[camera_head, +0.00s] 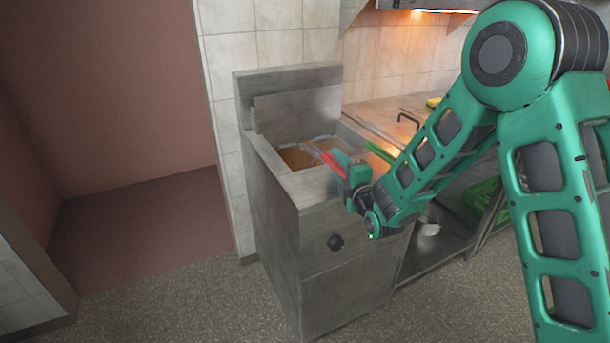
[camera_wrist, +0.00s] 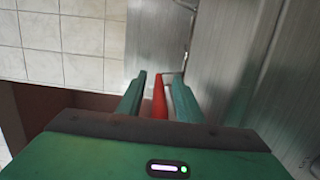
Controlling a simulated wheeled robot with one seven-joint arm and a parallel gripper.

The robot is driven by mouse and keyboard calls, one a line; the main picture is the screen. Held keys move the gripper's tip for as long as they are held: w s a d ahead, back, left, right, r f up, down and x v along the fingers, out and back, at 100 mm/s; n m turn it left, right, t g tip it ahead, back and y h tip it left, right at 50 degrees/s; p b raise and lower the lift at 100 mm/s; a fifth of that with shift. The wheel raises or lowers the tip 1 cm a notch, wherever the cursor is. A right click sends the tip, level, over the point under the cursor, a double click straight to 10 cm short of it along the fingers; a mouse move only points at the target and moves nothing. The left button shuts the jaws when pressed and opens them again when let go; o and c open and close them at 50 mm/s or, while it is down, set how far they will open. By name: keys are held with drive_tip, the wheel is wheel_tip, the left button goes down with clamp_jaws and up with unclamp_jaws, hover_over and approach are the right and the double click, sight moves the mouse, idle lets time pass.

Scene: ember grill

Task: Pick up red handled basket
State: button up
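A red basket handle (camera_head: 325,157) slopes up out of the steel deep fryer (camera_head: 340,258) in the head view. My gripper (camera_head: 345,165) is at the outer end of this handle, above the fryer's front edge. In the wrist view the red handle (camera_wrist: 159,97) runs between the two green fingers of my gripper (camera_wrist: 160,80). Narrow gaps show beside the handle, so the fingers look open around it. The basket's body is hard to make out in the brownish fryer well (camera_head: 298,158). A green handle (camera_head: 379,151) is to the right, partly behind my arm.
A steel counter (camera_head: 385,112) with a black handle (camera_head: 409,119) adjoins the fryer on the right. A tiled wall (camera_head: 285,40) stands behind. A green crate (camera_head: 480,194) is on the lower shelf. The floor (camera_head: 190,295) at left front is clear.

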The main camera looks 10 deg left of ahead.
clamp_jaws()
wheel_tip(320, 180, up, 10)
drive_tip(key=shift+r, duration=0.1)
idle(0.6)
wheel_tip(320, 180, up, 14)
drive_tip(key=shift+r, duration=0.25)
idle(0.8)
